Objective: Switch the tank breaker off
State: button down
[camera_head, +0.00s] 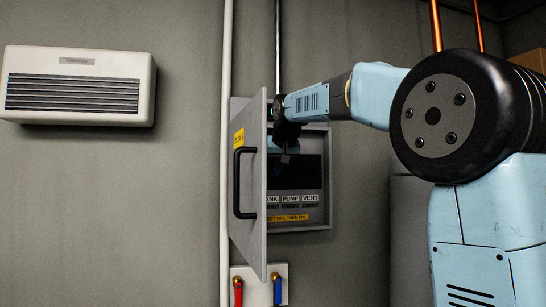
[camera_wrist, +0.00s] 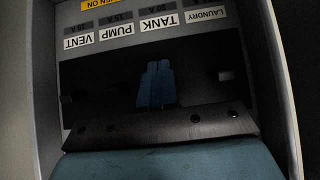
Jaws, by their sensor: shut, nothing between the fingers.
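The grey breaker box (camera_head: 329,185) hangs on the wall with its door (camera_head: 252,185) swung open. White labels read TANK, PUMP and VENT in the head view; the wrist view shows them upside down, with the TANK label (camera_wrist: 157,22) between PUMP and LAUNDRY. My gripper (camera_head: 287,156) reaches into the upper part of the box opening. In the wrist view my gripper (camera_wrist: 157,66) has its fingers together and empty, over the dark panel (camera_wrist: 100,63) in line with the TANK label. The tank breaker's lever is not clearly visible; my fingers may cover it. Contact cannot be told.
The door with its black handle (camera_head: 238,183) stands out just left of my gripper. A yellow strip (camera_head: 288,218) lies under the labels. Red (camera_head: 238,291) and blue (camera_head: 277,288) valve handles are below the box. A white heater (camera_head: 78,86) hangs far left.

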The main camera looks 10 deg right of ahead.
jog(key=shift+r, duration=0.2)
jog(key=shift+r, duration=0.6)
